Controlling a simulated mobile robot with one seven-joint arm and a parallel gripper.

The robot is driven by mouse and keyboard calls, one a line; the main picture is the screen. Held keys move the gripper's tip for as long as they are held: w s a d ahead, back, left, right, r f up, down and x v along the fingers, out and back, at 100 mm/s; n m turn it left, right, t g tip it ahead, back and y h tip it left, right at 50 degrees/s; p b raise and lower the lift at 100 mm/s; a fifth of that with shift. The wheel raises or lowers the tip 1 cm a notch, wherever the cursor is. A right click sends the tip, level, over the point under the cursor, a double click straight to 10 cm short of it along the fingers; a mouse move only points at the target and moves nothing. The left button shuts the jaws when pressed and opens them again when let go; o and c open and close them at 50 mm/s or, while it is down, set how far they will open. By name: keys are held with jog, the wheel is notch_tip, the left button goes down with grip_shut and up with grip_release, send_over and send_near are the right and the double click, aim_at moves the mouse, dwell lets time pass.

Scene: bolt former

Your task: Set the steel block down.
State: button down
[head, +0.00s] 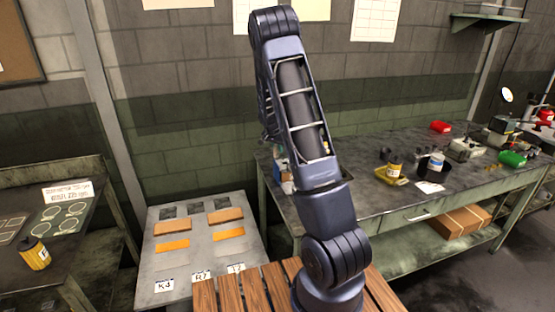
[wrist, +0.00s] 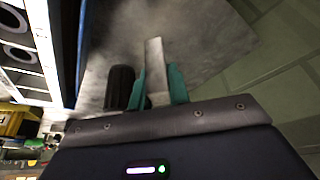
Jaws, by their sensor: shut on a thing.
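In the wrist view, my gripper (wrist: 158,86) has teal fingers that are shut on the steel block (wrist: 154,60), a light grey bar. The block stands out past the fingertips, over a blurred grey surface (wrist: 205,45). I cannot tell whether the block touches that surface. In the head view my own arm hides the gripper and the block.
In the wrist view a dark ribbed cylinder (wrist: 119,88) is close left of the fingers. A grey board (head: 205,257) with orange bars stands left of my arm.

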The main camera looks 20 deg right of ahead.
jog(key=shift+f, duration=2.85)
jog(key=shift+f, duration=0.1)
jog(key=c, duration=1.3)
grip_release()
